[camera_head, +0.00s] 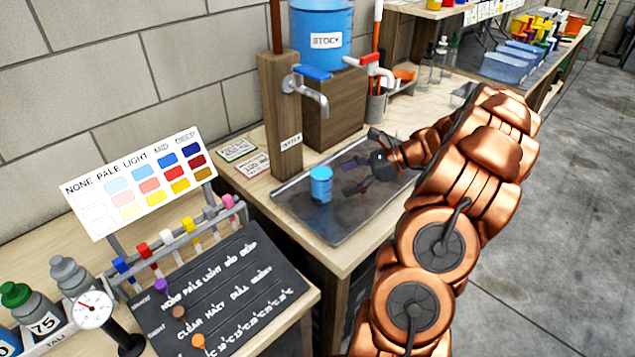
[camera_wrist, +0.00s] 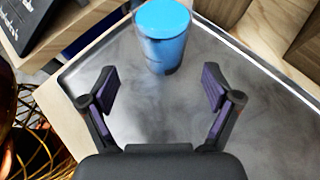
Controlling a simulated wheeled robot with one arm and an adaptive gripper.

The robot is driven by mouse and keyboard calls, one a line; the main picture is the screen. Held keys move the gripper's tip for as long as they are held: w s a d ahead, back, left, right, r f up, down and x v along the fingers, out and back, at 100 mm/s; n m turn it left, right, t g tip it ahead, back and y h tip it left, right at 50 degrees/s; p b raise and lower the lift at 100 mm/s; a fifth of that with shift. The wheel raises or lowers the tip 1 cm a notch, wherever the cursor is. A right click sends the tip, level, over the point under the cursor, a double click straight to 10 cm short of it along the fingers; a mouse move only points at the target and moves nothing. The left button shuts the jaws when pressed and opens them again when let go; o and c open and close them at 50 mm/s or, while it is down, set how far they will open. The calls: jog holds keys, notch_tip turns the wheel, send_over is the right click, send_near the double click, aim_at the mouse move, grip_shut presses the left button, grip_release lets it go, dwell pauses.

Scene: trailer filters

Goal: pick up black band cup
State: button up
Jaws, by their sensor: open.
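A cup with blue contents (camera_head: 321,185) stands upright on the grey metal tray (camera_head: 345,226). My gripper (camera_head: 353,177) is open and empty, low over the tray to the right of the cup. In the wrist view its two purple-padded fingers (camera_wrist: 158,82) are spread wide, with the cup ahead of and beyond the fingertips, not between them.
A wooden post with a tap (camera_head: 283,110) and a blue STOCK tank (camera_head: 320,35) on a wooden block stand behind the tray. Left are a colour chart (camera_head: 140,183) and a black slider board (camera_head: 215,285). The tray around the cup is clear.

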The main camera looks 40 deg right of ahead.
aim_at(326, 184)
jog(key=shift+p+x, duration=0.55)
jog(key=shift+x, duration=2.65)
jog(key=shift+w+d+r, duration=0.1)
jog(key=shift+w, duration=0.05)
jog(key=c, duration=1.4)
jog(key=shift+r, duration=0.25)
jog(key=shift+r+b, duration=0.35)
jog(key=shift+r, duration=1.2)
jog(key=shift+s+d+r+b, duration=0.25)
jog(key=shift+s+d+b, duration=0.1)
jog(key=shift+s, duration=2.25)
jog(key=shift+s+d+r+b, duration=0.3)
jog(key=shift+s+b, duration=0.1)
jog(key=shift+s, duration=2.2)
jog(key=shift+s+d+r+b, duration=0.2)
jog(key=shift+s+d+b, duration=0.15)
jog(key=shift+s, duration=2.25)
jog(key=shift+s, duration=0.1)
